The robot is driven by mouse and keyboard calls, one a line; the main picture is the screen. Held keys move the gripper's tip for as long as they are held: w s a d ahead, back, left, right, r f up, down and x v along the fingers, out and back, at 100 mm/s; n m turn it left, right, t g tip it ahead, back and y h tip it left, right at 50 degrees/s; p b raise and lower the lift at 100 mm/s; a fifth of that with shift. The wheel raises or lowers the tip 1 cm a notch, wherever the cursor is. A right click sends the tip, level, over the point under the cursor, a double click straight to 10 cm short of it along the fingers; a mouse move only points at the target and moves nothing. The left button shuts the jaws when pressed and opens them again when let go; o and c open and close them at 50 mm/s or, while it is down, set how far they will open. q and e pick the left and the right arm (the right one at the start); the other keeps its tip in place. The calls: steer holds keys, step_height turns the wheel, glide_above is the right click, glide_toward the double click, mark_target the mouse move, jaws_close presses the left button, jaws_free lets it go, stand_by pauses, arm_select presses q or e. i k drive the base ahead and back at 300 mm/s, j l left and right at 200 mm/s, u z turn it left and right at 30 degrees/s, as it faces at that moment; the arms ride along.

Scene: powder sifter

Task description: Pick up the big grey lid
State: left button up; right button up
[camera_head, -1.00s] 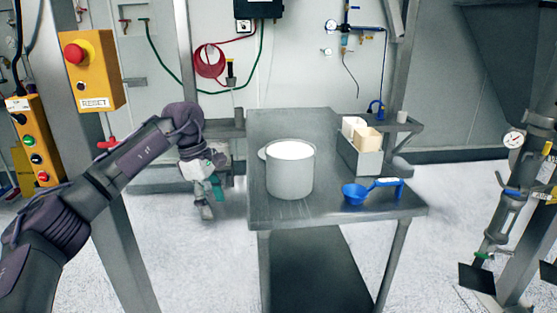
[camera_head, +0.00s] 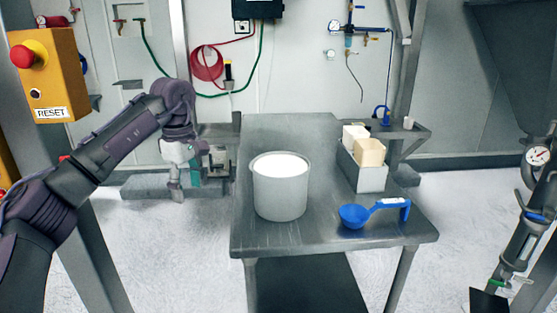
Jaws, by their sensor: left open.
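A big grey pot (camera_head: 280,195) filled with white powder stands upright and uncovered on the grey metal table (camera_head: 300,130). A thin pale edge (camera_head: 253,166) shows at the pot's left side, perhaps the big grey lid lying behind it. Most of it is hidden by the pot, so I cannot tell for sure. My left gripper (camera_head: 197,182) is open and empty, to the left of the table and apart from the pot. My right gripper is not in view.
A blue scoop (camera_head: 354,215) lies on the table right of the pot. A grey bin (camera_head: 370,178) with cream containers (camera_head: 369,152) stands behind it. The table's back left part is clear. A yellow box with a red button (camera_head: 42,75) is at upper left.

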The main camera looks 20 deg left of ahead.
mark_target(280, 179)
steer(key=i, duration=1.55)
